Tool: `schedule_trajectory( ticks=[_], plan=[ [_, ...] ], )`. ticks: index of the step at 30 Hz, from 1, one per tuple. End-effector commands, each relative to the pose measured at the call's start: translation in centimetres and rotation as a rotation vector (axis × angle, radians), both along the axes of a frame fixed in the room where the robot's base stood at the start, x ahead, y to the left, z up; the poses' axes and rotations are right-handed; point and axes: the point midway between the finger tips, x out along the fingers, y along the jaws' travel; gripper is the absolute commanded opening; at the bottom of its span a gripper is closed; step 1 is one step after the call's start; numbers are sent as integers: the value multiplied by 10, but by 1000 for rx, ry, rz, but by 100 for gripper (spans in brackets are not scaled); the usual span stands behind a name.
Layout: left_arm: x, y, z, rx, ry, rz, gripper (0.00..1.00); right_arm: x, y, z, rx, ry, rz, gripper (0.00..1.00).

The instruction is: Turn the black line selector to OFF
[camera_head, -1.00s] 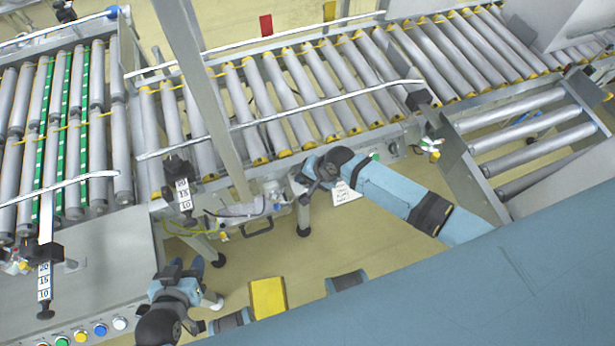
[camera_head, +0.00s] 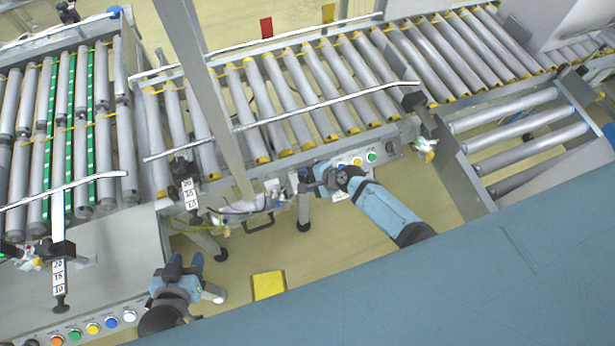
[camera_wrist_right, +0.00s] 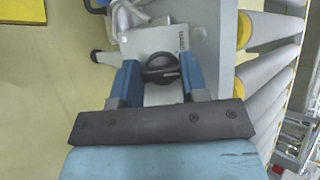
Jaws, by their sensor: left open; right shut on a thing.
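The black selector (camera_wrist_right: 160,69) is a round knob with a raised grip bar on a pale grey plate, seen in the right wrist view. Small printing sits beside it, too small to read. My right gripper (camera_wrist_right: 160,78) has its blue fingers on both sides of the knob and is shut on it. In the head view my right gripper (camera_head: 314,182) is at the left end of a button panel, and it hides the selector there. My left gripper (camera_head: 186,262) is open and empty, low at the left, away from the panel.
Blue, yellow and green buttons (camera_head: 371,157) sit right of my right gripper. Roller conveyors (camera_head: 290,90) run behind it, and a grey post (camera_head: 205,95) stands to the left. Another button panel (camera_head: 93,328) is at lower left. Yellow floor (camera_head: 330,240) lies open between the arms.

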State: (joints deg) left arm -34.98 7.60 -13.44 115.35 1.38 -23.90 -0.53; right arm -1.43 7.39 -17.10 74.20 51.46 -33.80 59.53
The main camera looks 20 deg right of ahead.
Motion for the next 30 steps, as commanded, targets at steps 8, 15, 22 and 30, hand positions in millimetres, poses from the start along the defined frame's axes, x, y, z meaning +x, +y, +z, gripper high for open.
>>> schedule_trajectory(
  ticks=[8, 15, 22, 30],
  plan=[
    [0, 0, 1, -1, -2, 0, 43, -1, 0, -1, 21, 2, -24, 17],
    [0, -1, 1, -1, -2, 0, 43, -1, 0, -1, 21, 1, -24, 17],
    [0, 0, 1, -1, -2, 1, 43, 0, 0, 0, 21, 1, -24, 66],
    [0, 0, 1, -1, -2, 1, 43, 1, 0, 1, 22, -3, -24, 66]
  ],
)
